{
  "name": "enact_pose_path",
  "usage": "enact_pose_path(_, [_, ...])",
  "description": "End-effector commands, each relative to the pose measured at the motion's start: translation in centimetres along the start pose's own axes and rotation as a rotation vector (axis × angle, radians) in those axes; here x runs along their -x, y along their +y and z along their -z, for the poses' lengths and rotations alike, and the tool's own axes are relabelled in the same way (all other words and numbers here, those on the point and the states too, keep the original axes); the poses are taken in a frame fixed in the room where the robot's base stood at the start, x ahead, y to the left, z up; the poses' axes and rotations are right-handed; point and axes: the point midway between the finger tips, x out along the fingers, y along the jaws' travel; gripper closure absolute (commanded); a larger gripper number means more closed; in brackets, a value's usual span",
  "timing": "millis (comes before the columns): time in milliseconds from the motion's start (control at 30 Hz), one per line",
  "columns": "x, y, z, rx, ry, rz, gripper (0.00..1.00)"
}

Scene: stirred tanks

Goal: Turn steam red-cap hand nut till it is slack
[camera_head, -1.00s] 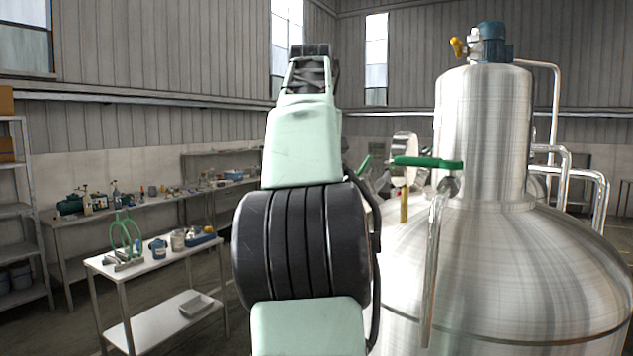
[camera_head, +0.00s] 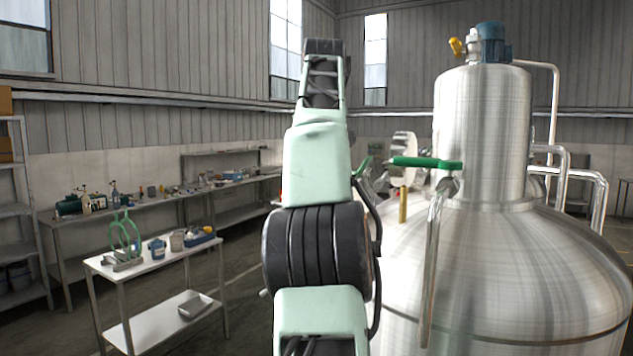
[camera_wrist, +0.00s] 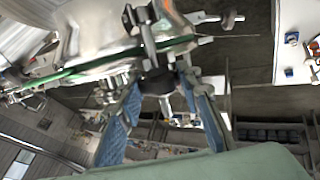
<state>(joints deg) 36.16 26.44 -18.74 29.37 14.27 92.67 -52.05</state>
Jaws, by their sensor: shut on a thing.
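In the wrist view my gripper (camera_wrist: 160,80) reaches up with its two blue-padded fingers on either side of a dark hand nut (camera_wrist: 157,84). It is shut on this nut, which sits on a metal fitting at the tank. No red cap shows clearly on it, so I cannot tell from colour which nut it is. The steel tank (camera_head: 560,265) stands at the right in the head view. My gripper does not show there; my arm hides part of the tank's fittings.
A green-handled lever (camera_head: 425,162) and a pipe stand on the tank lid beside my arm. A white trolley (camera_head: 165,262) with small items stands at the left. A long bench (camera_head: 75,220) runs along the wall. Floor shows between trolley and tank.

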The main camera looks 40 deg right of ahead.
Motion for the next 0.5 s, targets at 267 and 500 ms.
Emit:
enact_pose_path(267, [-0.06, -0.01, -0.08, -0.001, -0.002, 0.001, 0.53])
enact_pose_path(500, [-0.04, -0.01, -0.04, -0.001, -0.001, 0.0, 0.49])
